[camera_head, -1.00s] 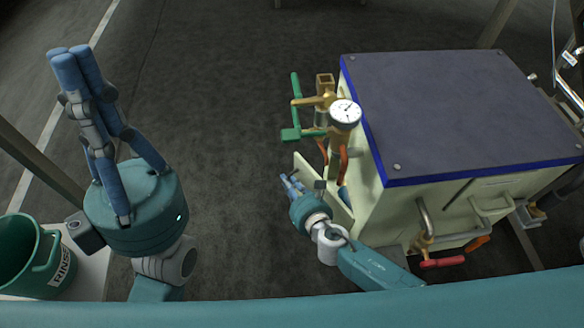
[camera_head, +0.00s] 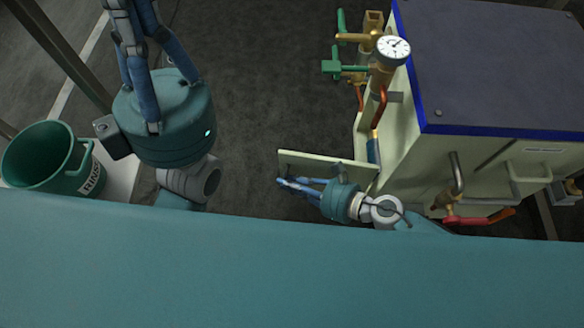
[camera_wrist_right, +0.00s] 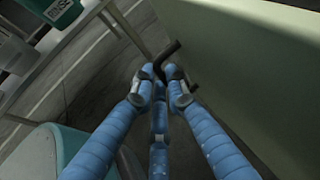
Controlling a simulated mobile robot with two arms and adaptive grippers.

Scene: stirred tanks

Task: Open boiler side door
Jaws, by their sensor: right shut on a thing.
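The boiler (camera_head: 425,165) is a cream box with a dark blue-edged top, on the right of the head view. Its cream side door (camera_head: 312,160) stands swung out from the boiler's left side. My right gripper (camera_head: 284,182) is along the near face of the door. In the right wrist view, its blue fingers (camera_wrist_right: 160,82) are closed around a dark bent handle (camera_wrist_right: 168,55) on the pale door panel (camera_wrist_right: 255,60). My left gripper (camera_head: 132,10) is raised at the upper left, with its fingertips cut off by the top edge, so its opening is unclear.
A pressure gauge (camera_head: 393,48) with brass and copper pipes and a green valve handle (camera_head: 332,68) sits on the boiler's left side. A red-handled valve (camera_head: 475,220) is at the front. A green bucket (camera_head: 40,160) stands at the left. The dark floor between is clear.

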